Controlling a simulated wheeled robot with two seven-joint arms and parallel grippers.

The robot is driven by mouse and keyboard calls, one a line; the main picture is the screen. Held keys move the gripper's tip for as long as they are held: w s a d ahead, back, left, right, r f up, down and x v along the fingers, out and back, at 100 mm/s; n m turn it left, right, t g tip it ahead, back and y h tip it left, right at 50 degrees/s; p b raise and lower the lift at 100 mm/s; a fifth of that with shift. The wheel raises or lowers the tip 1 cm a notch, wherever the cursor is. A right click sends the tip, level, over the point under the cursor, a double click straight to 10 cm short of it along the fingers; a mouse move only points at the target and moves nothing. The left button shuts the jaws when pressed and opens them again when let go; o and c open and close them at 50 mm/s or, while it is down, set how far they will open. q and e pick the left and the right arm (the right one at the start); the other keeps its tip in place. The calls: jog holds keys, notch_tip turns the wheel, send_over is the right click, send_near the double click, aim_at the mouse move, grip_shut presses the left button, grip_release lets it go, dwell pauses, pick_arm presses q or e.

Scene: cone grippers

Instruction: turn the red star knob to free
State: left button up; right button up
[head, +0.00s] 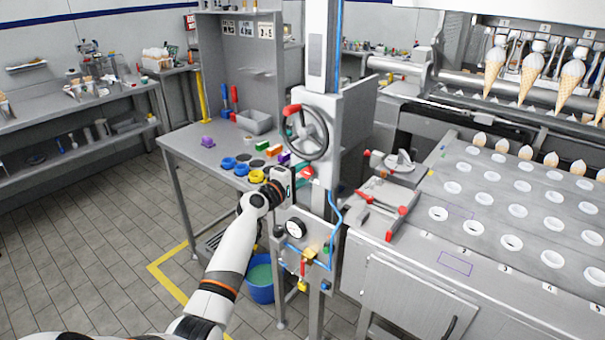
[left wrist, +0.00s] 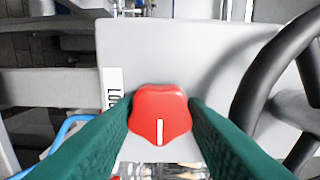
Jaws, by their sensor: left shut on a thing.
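The red star knob (left wrist: 160,113) sits on a light grey panel (left wrist: 180,60), with a white pointer line toward the bottom of the left wrist view. In the head view it shows small and red (head: 306,172) on the column's front. My left gripper (left wrist: 160,118) has its green fingers on either side of the knob, shut on it. In the head view the gripper (head: 296,178) reaches the column from the lower left. A white label (left wrist: 113,90) beside the knob is only partly readable. My right gripper is not in view.
A dark handwheel (head: 305,133) with a red handle is above the knob; its rim (left wrist: 262,75) is close to the right finger. A blue hose (head: 335,215), a gauge (head: 295,227) and valves are below. A table (head: 190,150) with rings and blocks stands behind.

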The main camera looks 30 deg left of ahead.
pick_arm(q)
jog(key=o, duration=1)
jog(key=s, duration=0.4)
jog(key=s+b, duration=0.1)
jog(key=s, duration=0.3)
jog(key=s+a, duration=0.1)
jog(key=s, duration=0.3)
jog(key=shift+b, duration=0.4)
jog(key=shift+f, duration=0.15)
